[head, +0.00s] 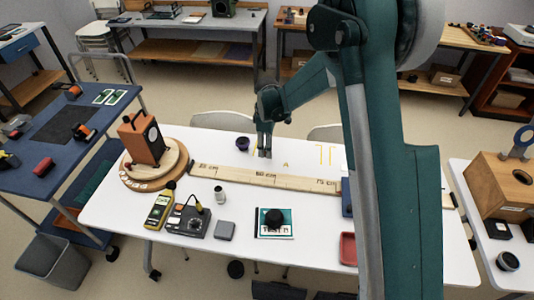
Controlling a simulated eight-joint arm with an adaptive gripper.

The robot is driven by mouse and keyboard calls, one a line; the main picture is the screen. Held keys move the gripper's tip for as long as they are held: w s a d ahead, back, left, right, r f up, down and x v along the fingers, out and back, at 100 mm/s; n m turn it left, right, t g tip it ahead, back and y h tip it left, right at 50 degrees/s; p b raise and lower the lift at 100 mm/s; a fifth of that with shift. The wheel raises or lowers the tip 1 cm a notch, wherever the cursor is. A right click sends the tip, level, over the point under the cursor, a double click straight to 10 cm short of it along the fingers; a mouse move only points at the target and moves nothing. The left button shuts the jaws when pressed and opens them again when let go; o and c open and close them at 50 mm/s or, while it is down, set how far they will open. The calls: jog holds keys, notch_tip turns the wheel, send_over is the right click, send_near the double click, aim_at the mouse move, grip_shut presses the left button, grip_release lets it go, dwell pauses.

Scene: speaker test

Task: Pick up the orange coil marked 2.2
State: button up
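I cannot make out an orange coil or a 2.2 marking in the head view. A dark purple round piece, perhaps a coil (243,143), sits near the back edge of the white table (120,208). My gripper (264,153) points down just right of it, over the back of the table behind the wooden ruler board. Its fingers look close together. They are too small to tell whether they are open or shut, and I see nothing clearly held. My arm hides part of the table's right side.
The ruler board (262,178) crosses the table. An orange box speaker (142,138) stands on a round wooden base at left. A yellow meter (159,207), a dark device (187,221) and a red tray (348,249) lie in front. A blue cart (45,128) holds tools.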

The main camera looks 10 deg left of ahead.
jog(key=shift+f, duration=1.05)
jog(key=shift+c, duration=0.6)
jog(key=c, duration=0.9)
